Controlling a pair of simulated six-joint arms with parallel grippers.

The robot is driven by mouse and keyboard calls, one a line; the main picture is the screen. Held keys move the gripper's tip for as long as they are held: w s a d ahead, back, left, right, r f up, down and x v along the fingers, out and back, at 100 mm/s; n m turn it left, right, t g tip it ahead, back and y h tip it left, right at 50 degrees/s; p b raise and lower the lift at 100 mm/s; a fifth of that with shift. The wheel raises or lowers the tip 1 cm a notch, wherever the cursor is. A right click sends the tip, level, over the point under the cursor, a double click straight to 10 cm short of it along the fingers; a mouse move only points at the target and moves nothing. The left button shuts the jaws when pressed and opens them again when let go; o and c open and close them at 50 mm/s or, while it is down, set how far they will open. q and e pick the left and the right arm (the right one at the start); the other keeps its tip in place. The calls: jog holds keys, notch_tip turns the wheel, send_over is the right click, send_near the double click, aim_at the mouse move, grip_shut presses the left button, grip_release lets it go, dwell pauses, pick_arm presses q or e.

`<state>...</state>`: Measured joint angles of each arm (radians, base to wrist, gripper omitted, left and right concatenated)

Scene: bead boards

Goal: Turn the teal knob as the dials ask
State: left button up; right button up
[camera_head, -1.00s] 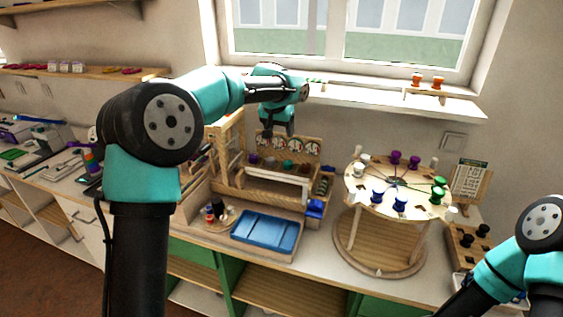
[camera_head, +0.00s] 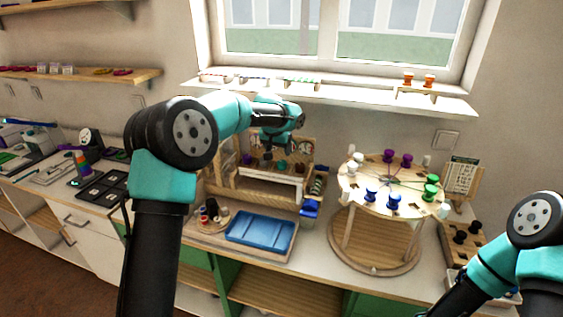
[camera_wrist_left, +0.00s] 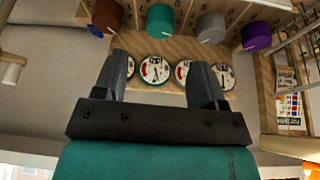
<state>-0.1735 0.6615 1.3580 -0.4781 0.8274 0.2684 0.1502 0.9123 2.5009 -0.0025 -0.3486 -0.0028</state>
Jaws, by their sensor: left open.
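The teal knob (camera_head: 282,164) sits in a row of knobs on a wooden stand. In the left wrist view the teal knob (camera_wrist_left: 160,21) has a white pointer mark and lies beyond my fingertips, apart from them. A brown-red knob (camera_wrist_left: 106,14) is left of it; a grey-brown knob (camera_wrist_left: 211,27) and a purple knob (camera_wrist_left: 256,36) are right. Round dials, such as one (camera_wrist_left: 155,70) and another (camera_wrist_left: 183,71), show on the panel; my fingers partly cover the outer ones. My left gripper (camera_head: 268,150) is open and empty in front of the dial panel. My right gripper is out of view.
A blue tray (camera_head: 262,228) lies in front of the stand. A round wooden table (camera_head: 372,248) with coloured spools stands to the right. A sill shelf (camera_head: 340,91) is behind.

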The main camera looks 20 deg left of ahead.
aim_at(282, 162)
pick_arm(q)
jog(key=x, duration=0.7)
jog(key=shift+w+d+f, duration=0.1)
jog(key=shift+w+f, duration=0.1)
jog(key=shift+f, duration=0.15)
jog(key=shift+c, duration=0.5)
jog(key=c, duration=0.8)
jog(key=shift+c, duration=0.2)
jog(key=shift+m, duration=0.4)
jog(key=shift+m+g+h, duration=0.2)
jog(key=shift+m+h, duration=0.45)
jog(key=shift+m, duration=0.85)
jog(key=shift+m+g+h, duration=0.2)
jog(key=shift+m+h, duration=0.45)
jog(key=shift+m, duration=0.85)
